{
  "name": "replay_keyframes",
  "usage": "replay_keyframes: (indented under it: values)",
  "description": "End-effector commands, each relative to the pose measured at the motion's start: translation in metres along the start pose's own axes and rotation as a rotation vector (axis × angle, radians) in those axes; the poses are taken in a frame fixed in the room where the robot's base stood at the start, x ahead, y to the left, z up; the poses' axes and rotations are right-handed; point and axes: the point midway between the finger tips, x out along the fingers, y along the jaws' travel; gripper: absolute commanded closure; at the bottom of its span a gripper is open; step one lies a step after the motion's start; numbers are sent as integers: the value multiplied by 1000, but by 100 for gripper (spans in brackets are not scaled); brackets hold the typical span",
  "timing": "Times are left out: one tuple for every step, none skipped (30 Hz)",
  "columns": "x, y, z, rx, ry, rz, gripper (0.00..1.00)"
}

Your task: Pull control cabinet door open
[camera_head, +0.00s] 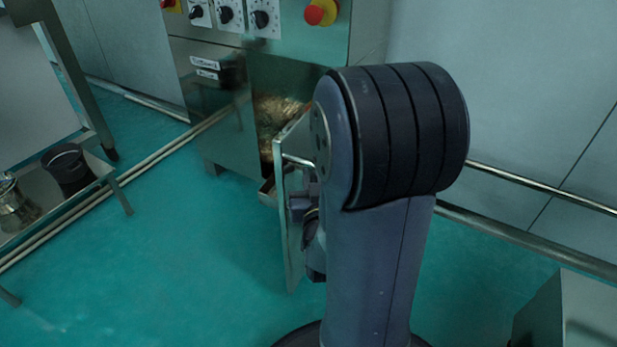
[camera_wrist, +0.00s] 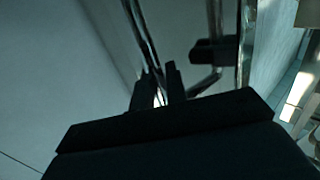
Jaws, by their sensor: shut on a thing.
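The control cabinet (camera_head: 215,140) is a steel box with knobs and red buttons on its upper front. Its door (camera_head: 289,235) stands swung open, seen nearly edge-on, and a brownish interior (camera_head: 272,120) shows behind it. A thin metal handle (camera_head: 298,160) sticks out from the door. My gripper (camera_head: 298,207) is at the door's handle side, partly hidden by my arm. In the wrist view my gripper (camera_wrist: 158,88) is shut on the bar of the handle (camera_wrist: 146,38), with the door's edge (camera_wrist: 243,45) to the right.
A steel table (camera_head: 120,190) with a dark pot (camera_head: 68,168) and a metal vessel (camera_head: 15,205) stands at the left. A metal box (camera_head: 575,310) is at the lower right. Pipes (camera_head: 530,232) run along the wall. Green floor (camera_head: 190,260) left of the door is clear.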

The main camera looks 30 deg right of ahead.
Motion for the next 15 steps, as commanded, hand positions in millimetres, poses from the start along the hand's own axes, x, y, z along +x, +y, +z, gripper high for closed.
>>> replay_keyframes:
  values:
    - [1,1,-2,2,7,2,100]
    - [1,1,-2,2,7,2,100]
    - [1,1,-2,2,7,1,100]
    - [1,1,-2,2,7,1,100]
    - [1,1,-2,2,7,1,100]
    - [1,1,-2,2,7,1,100]
    - [1,1,-3,2,8,1,100]
    - [1,1,-3,2,8,1,100]
    - [1,1,-3,2,8,1,100]
    - [1,1,-3,2,8,1,100]
    - [1,1,-3,2,8,1,100]
    - [1,1,-3,2,8,1,100]
    - [1,1,-3,2,8,1,83]
    - [1,1,-3,2,8,1,81]
    - [1,1,-2,2,7,1,78]
